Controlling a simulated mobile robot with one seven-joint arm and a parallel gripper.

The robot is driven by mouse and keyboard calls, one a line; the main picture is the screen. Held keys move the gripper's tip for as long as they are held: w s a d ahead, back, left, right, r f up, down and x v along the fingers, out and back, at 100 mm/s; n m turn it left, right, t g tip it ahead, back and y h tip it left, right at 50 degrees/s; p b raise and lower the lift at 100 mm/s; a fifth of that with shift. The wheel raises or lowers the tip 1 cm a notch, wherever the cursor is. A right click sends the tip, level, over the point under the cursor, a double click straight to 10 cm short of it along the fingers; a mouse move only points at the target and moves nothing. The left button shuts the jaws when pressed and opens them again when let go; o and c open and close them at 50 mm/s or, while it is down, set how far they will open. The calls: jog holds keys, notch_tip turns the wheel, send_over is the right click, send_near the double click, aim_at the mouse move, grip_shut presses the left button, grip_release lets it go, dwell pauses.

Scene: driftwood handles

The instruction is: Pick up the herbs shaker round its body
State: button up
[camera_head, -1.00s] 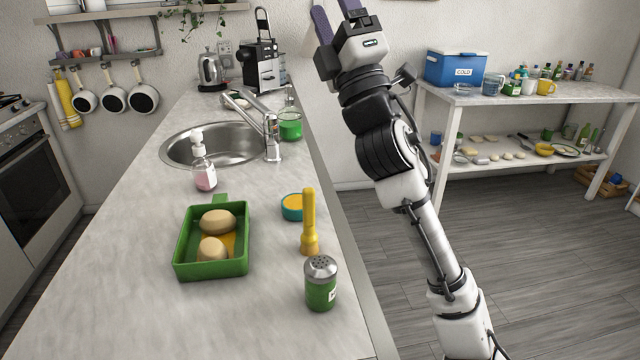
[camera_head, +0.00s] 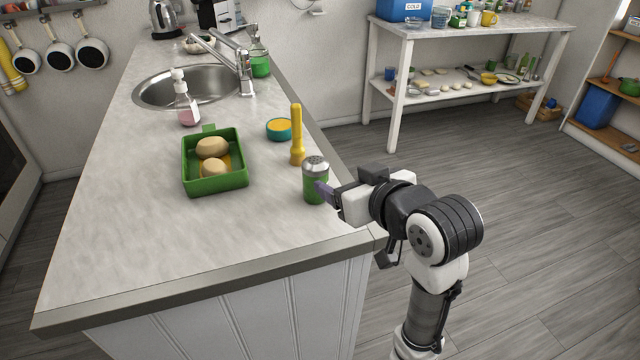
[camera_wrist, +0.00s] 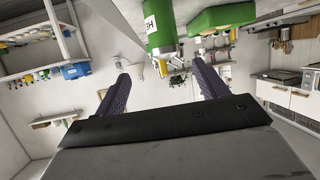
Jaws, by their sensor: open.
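The herbs shaker (camera_head: 315,182) stands upright on the counter near its right edge. It has a green body and a silver perforated cap. My gripper (camera_head: 328,192) is at the shaker's right side, low against its body in the head view. In the wrist view the two purple fingers of my gripper (camera_wrist: 163,90) are spread apart with nothing between their tips. The shaker (camera_wrist: 162,28) shows there upside down beyond the fingers, with part of its white label. Whether a finger touches the shaker cannot be told.
A yellow flashlight-shaped object (camera_head: 297,136) stands just behind the shaker. A green tray (camera_head: 213,188) with two tan rounded items lies to the left. A teal bowl (camera_head: 279,130) is farther back. The counter (camera_head: 200,235) in front is clear.

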aim_at(324, 175)
jog(key=x, duration=0.4)
jog(key=f+p+x, duration=0.1)
jog(key=x, duration=0.3)
jog(key=shift+a, duration=0.2)
jog(key=shift+s+a+f+p+x, duration=0.15)
jog(key=shift+p+x, duration=0.15)
jog(key=shift+x, duration=0.55)
jog(key=shift+s+f+p+x, duration=0.1)
jog(key=shift+p+x, duration=0.2)
jog(key=shift+x, duration=0.55)
jog(key=shift+a+f+p+x, duration=0.15)
jog(key=shift+p+x, duration=0.15)
jog(key=shift+x, duration=0.6)
jog(key=shift+d, duration=0.1)
jog(key=shift+r, duration=0.1)
jog(key=c, duration=1.1)
